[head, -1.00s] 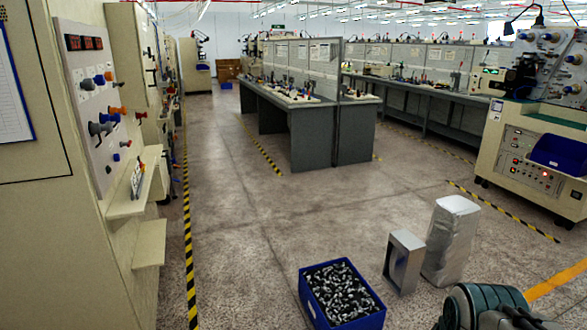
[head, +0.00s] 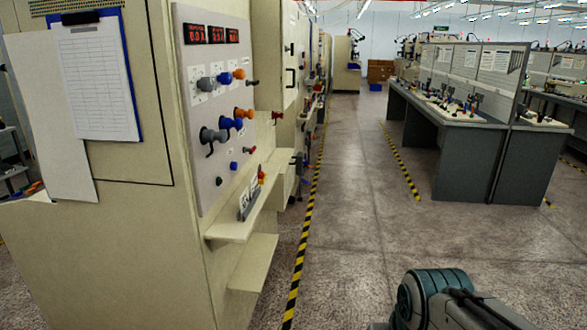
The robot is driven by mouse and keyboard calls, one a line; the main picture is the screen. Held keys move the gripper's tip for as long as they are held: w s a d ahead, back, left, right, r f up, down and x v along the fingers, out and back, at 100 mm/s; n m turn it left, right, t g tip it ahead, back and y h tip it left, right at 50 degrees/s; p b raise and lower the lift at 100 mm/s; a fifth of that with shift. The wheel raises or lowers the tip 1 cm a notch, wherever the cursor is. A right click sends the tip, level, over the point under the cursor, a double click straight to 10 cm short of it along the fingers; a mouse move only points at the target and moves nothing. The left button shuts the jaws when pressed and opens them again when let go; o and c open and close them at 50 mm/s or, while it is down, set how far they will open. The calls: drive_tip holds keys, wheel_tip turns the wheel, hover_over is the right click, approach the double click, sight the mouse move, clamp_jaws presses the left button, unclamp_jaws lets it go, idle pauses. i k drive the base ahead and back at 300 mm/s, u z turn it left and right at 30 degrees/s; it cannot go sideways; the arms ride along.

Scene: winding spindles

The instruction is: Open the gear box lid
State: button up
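I cannot pick out a gear box lid for certain. A cream machine cabinet (head: 215,190) fills the left and centre-left. Its front panel (head: 195,100) carries red digital displays (head: 212,33) and several grey, blue and orange knobs (head: 226,124). A large flat cream panel with a dark outline (head: 130,160) is on its left face, with a clipboard (head: 92,78) and a white sheet (head: 55,125) on it. That panel looks closed. Part of my arm shows at the bottom right; my gripper is out of view.
Cream shelves (head: 248,210) jut out from the cabinet. Yellow-black floor tape (head: 298,265) runs along the aisle beside it. Grey workbenches (head: 455,150) with partitions stand at the right. The floor between the tape and the benches (head: 370,220) is clear.

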sight(282, 157)
drive_tip(key=u, duration=0.1)
drive_tip(key=i, duration=2.75)
drive_tip(key=u, duration=0.25)
